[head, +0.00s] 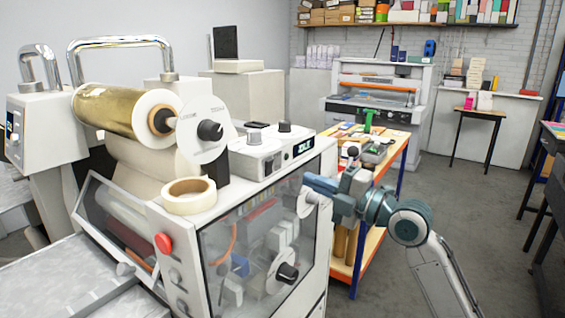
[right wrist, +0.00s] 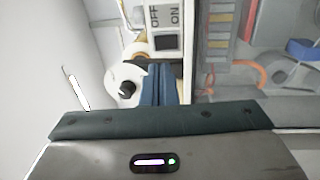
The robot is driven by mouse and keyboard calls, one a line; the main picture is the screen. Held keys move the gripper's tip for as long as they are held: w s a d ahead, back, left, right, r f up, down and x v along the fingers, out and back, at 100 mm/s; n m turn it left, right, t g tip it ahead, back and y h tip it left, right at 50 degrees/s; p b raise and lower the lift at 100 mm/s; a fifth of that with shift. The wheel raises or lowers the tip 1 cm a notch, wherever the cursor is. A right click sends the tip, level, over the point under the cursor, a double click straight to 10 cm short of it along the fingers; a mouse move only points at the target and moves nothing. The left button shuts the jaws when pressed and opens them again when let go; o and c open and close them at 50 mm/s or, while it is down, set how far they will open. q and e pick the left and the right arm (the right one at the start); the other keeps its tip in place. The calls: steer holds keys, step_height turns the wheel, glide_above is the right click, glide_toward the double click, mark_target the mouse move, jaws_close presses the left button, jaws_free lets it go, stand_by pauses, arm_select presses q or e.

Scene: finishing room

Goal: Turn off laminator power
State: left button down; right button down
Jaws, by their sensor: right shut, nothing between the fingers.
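The laminator (head: 190,225) is a large cream machine filling the left and middle of the head view, with a clear side cover. In the right wrist view its power switch (right wrist: 166,42) is a small dark rocker beside a label reading OFF and ON. My right gripper (head: 308,182) is at the laminator's right-hand side, pointing at it. Its blue fingers (right wrist: 159,70) are shut and empty, just below the switch in the wrist picture. I cannot tell whether the fingertips touch the machine. The switch is not visible in the head view. My left gripper is out of view.
A gold film roll (head: 118,110), a tape roll (head: 189,195) and a red button (head: 163,243) are on the laminator. A wooden-topped cart (head: 398,150) with coloured items stands close behind my right gripper. The grey floor (head: 455,200) to the right is open.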

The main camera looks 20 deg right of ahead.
mark_target(271, 164)
steer(key=p+x, duration=0.2)
steer(key=x, duration=0.1)
steer(key=p+x, duration=0.2)
steer(key=x, duration=0.1)
steer(key=shift+w+a+r, duration=0.2)
steer(key=shift+w+r, duration=0.05)
steer(key=shift+p+x, duration=0.45)
steer(key=shift+x, duration=0.45)
steer(key=shift+f, duration=0.2)
